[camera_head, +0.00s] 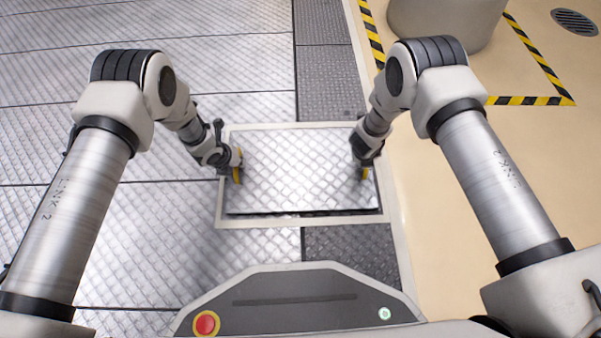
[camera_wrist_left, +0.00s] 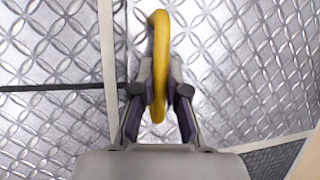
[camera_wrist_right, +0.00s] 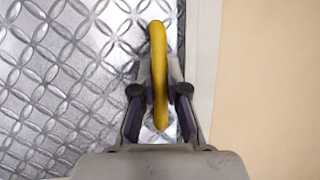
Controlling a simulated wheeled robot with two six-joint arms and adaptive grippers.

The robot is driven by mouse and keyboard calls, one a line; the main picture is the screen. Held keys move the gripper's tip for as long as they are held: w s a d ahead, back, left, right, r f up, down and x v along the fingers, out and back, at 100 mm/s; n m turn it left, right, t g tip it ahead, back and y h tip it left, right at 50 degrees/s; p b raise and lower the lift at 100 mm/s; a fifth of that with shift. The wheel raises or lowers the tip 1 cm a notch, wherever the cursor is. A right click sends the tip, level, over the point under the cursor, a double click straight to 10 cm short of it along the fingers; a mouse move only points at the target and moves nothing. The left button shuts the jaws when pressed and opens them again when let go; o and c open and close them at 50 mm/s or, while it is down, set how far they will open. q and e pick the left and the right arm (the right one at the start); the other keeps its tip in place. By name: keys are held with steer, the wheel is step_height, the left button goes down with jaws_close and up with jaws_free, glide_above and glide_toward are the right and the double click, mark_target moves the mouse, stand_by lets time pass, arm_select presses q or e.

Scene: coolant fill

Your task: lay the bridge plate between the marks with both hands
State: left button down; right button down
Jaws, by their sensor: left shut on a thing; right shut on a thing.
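The bridge plate (camera_head: 303,170) is a silvery diamond-tread rectangle with a yellow handle at each end. In the head view it lies within a pale rectangular outline of marks (camera_head: 260,223), with a dark strip along its near edge. My left gripper (camera_head: 236,165) is shut on the left yellow handle, which shows in the left wrist view (camera_wrist_left: 160,60). My right gripper (camera_head: 365,165) is shut on the right yellow handle, which shows in the right wrist view (camera_wrist_right: 159,70). I cannot tell whether the plate touches the floor.
Silver tread flooring (camera_head: 150,250) spreads to the left. A darker grey strip (camera_head: 350,250) runs beyond and before the plate. Beige floor (camera_head: 470,290) lies to the right, with yellow-black hazard tape (camera_head: 530,101) around a pale round base (camera_head: 440,18). A round drain (camera_head: 574,22) is at top right.

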arm_select(q)
steer(key=shift+f+b, duration=0.3)
steer(key=shift+f, duration=0.25)
arm_select(e)
steer(key=shift+f, duration=0.55)
arm_select(q)
steer(key=c, duration=1.2)
jaws_free()
steer(key=shift+r, duration=0.25)
arm_select(e)
steer(key=c, duration=1.2)
jaws_free()
steer(key=shift+r, duration=0.2)
steer(key=shift+r, duration=0.1)
arm_select(q)
steer(key=v, duration=1.2)
arm_select(e)
steer(key=v, duration=1.2)
